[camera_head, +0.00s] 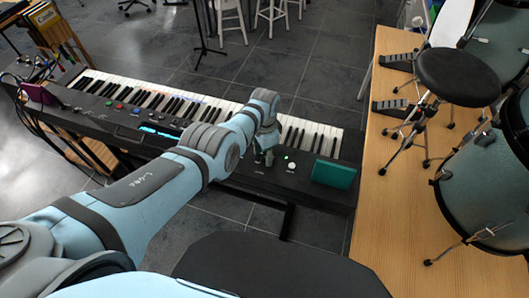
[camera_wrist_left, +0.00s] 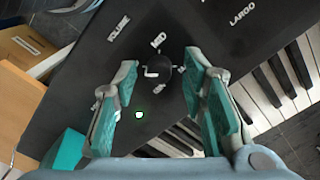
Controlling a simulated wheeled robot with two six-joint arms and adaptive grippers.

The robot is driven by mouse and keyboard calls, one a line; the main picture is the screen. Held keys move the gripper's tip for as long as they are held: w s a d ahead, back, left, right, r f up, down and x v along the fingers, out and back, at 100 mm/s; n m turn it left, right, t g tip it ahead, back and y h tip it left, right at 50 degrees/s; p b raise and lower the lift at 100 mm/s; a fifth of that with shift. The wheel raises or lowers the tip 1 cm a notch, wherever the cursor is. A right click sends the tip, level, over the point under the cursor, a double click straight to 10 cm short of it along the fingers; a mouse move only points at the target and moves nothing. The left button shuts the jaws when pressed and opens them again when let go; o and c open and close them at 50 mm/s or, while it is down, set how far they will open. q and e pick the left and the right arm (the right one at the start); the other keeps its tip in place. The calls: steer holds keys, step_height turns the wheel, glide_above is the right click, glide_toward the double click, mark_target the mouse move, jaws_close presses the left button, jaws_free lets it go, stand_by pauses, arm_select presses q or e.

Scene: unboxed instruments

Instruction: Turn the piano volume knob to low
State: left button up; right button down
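The piano (camera_head: 150,95) is a black keyboard with a control panel at its right end. In the left wrist view, the dark round volume knob (camera_wrist_left: 166,76) has a white pointer mark. Labels surround it, with "VOLUME" and "MID" legible above it. My left gripper (camera_wrist_left: 160,66) is open, with its teal-padded fingers on either side of the knob. I cannot tell whether they touch it. In the head view, my left gripper (camera_head: 264,158) is over the right part of the panel and the knob is not clearly visible. My right gripper is not in view.
A teal box (camera_head: 333,173) sits on the panel's right end. A green light (camera_wrist_left: 139,114) glows near the knob. A white round control (camera_head: 292,166) is right of the gripper. Piano keys (camera_wrist_left: 285,80) lie to the right in the wrist view. A stool (camera_head: 455,77) and drums stand on the wooden platform.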

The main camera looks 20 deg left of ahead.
mark_target(265, 156)
arm_select(q)
steer(key=shift+w+r, duration=0.1)
steer(key=shift+r, duration=0.45)
step_height(265, 156, up, 11)
stand_by(0.4)
